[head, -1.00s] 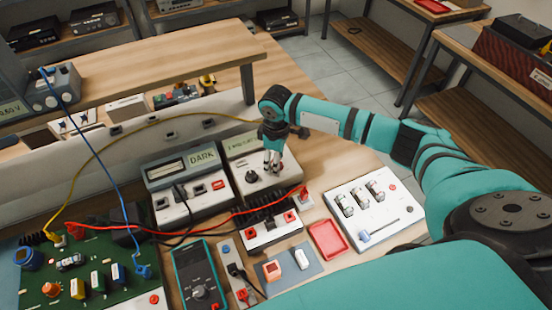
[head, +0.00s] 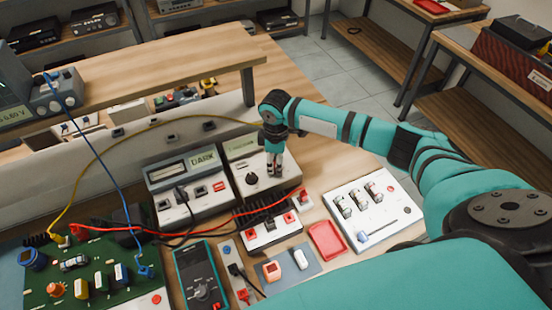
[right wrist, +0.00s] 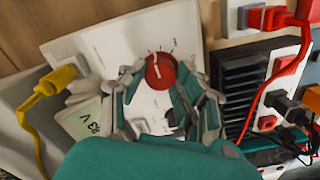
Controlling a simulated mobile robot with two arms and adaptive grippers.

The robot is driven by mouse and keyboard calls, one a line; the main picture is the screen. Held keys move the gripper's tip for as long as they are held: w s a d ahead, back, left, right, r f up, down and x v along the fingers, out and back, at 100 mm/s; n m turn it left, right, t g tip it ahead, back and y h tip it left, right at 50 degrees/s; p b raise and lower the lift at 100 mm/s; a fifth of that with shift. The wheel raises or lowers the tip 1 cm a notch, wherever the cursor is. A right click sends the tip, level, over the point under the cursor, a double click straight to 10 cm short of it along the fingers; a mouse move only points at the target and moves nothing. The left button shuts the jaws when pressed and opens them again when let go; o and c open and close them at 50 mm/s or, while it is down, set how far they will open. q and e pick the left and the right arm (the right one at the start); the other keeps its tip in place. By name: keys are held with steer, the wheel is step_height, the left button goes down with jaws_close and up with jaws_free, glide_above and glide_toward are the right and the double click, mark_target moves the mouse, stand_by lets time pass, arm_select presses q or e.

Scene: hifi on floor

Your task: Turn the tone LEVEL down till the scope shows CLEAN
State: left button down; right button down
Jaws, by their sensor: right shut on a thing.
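A white bench unit (head: 236,152) with a small green display stands on the table; its lettering is too small to read. In the right wrist view a red knob (right wrist: 160,71) with a white pointer line sits on a white panel. My right gripper (right wrist: 158,82) is shut on this knob, a finger on each side. In the head view the right gripper (head: 275,172) reaches down onto the unit's right side and hides the red knob. A black knob (head: 252,179) shows left of it. A neighbouring unit (head: 176,183) reads DARK. I cannot tell which display is the scope. My left gripper is out of view.
A red lead (head: 236,215) and a black finned block (head: 268,214) lie just in front of the gripper. A yellow plug (right wrist: 58,80) is beside the panel in the wrist view. A switch panel (head: 372,214) and red tray (head: 327,241) stand to the right.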

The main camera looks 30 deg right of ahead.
steer(key=n+p, duration=0.1)
steer(key=n, duration=0.2)
steer(key=shift+r+n, duration=0.1)
steer(key=shift+n, duration=0.2)
steer(key=n+p, duration=0.1)
steer(key=n, duration=0.3)
steer(key=shift+n, duration=0.3)
steer(key=n, duration=0.8)
steer(key=shift+n, duration=0.6)
steer(key=c, duration=0.9)
jaws_free()
steer(key=shift+c, duration=0.2)
